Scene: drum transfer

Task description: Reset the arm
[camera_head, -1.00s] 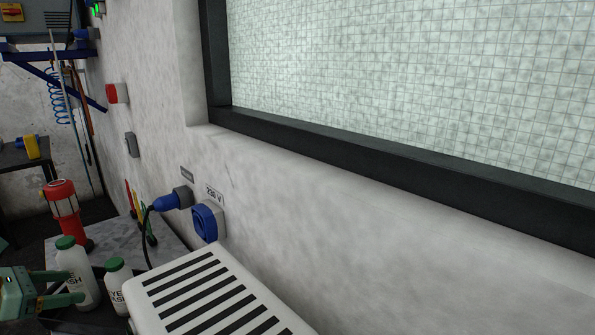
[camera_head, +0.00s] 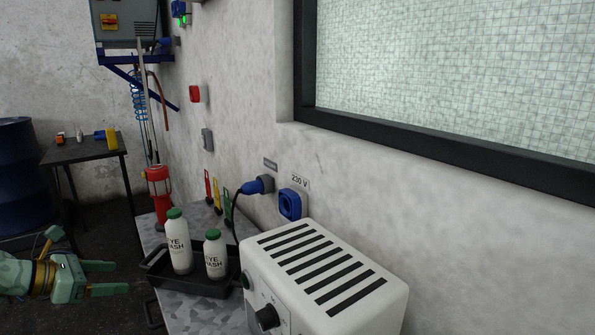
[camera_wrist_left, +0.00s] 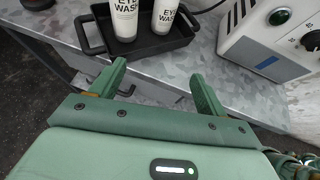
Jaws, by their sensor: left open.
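My left gripper (camera_head: 108,278) is green and comes in from the left in the head view. Its two fingers are spread apart with nothing between them. It is left of the black tray and apart from it. In the left wrist view the open fingers (camera_wrist_left: 160,85) point toward the front edge of the grey bench, with the tray beyond. My right gripper is in neither view.
Two eye wash bottles (camera_head: 178,243) (camera_head: 216,256) stand in the black tray (camera_head: 190,284) on the bench. A dark table (camera_head: 88,150) and blue drum (camera_head: 17,170) stand at the back left.

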